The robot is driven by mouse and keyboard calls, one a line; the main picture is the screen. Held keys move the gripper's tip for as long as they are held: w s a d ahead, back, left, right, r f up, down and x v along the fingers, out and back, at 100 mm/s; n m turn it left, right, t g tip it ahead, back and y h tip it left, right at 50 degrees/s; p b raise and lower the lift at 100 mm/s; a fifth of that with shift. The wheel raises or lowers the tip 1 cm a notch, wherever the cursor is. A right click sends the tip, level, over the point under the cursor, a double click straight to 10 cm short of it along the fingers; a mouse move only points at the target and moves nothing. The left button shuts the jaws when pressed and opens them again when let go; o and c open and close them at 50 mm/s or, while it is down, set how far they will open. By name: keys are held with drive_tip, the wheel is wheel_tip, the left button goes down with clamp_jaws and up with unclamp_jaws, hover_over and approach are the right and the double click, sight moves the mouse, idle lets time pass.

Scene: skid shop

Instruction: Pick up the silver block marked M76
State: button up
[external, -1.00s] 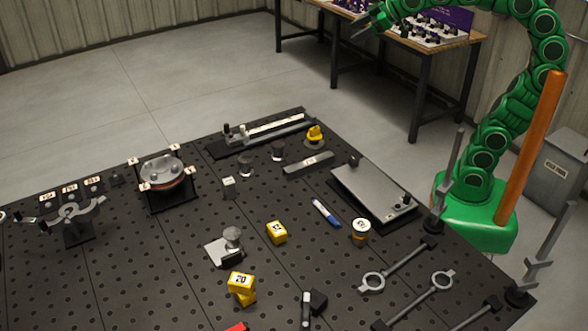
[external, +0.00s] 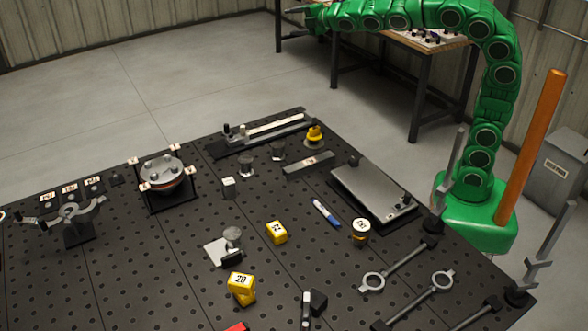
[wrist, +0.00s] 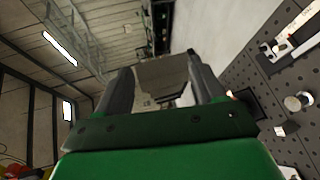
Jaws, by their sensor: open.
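A small silver block (external: 229,187) with a pale label on top stands near the middle of the dark perforated table (external: 190,258) in the external view. A long flat grey bar (external: 296,167) with a label lies to its right and slightly farther back. I cannot read either label, so I cannot tell which is marked M76. My gripper (external: 300,11) is high in the air beyond the table's back edge, far from both. In the wrist view my gripper (wrist: 163,78) is open, with nothing held between the fingers.
Yellow blocks (external: 276,233), a blue marker (external: 326,213), a grey plate fixture (external: 375,191) and a round clamped fixture (external: 162,171) stand on the table. Upright posts (external: 452,170) rise at its right edge. A second bench (external: 415,50) stands behind.

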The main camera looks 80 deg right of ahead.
drive_tip(key=w+a+f+n+t+y, duration=0.1)
drive_tip(key=w+a+f+n+y, duration=0.1)
drive_tip(key=w+a+f+n, duration=0.6)
drive_tip(key=n+g+y, duration=0.5)
drive_tip(key=n+y, duration=0.5)
drive_tip(key=n, duration=1)
approach(224, 186)
drive_tip(key=x, duration=0.2)
drive_tip(key=shift+w+f, duration=0.25)
drive_tip(key=shift+f, duration=0.05)
drive_tip(key=shift+x, duration=3.9)
drive_tip(key=shift+d, duration=0.1)
